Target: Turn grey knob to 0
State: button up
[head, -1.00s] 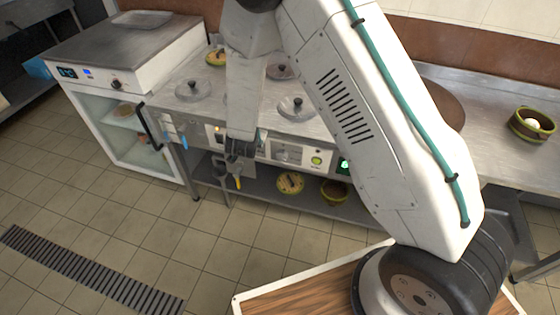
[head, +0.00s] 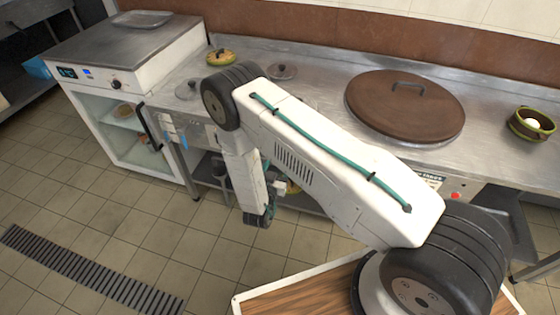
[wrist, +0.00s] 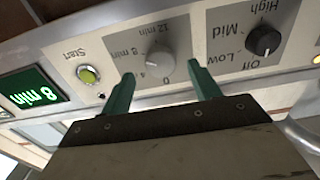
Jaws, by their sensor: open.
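The grey knob (wrist: 160,61) sits on a light grey dial panel in the wrist view, which shows the panel upside down. Its scale reads 0, 4, 8 min and 12 min; I cannot tell which mark the knob points at. My gripper (wrist: 160,72) is open, with one teal finger on each side of the knob in the picture. The fingertips appear close to the knob, but I see no clear contact. In the head view my arm hides the knob and the gripper's fingers.
A black knob (wrist: 264,40) marked Off, Low, Mid and High is right of the grey knob. A green Start button (wrist: 88,75) and a green display (wrist: 35,90) reading 8 min are left. A brown lid (head: 405,108) and a green bowl (head: 531,123) are on the counter.

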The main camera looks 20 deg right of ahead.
jog(key=shift+x, duration=1.6)
jog(key=c, duration=1)
jog(key=shift+o, duration=0.2)
jog(key=shift+n, duration=0.4)
jog(key=n, duration=2.3)
jog(key=shift+s+d+r, duration=0.1)
jog(key=shift+r, duration=0.1)
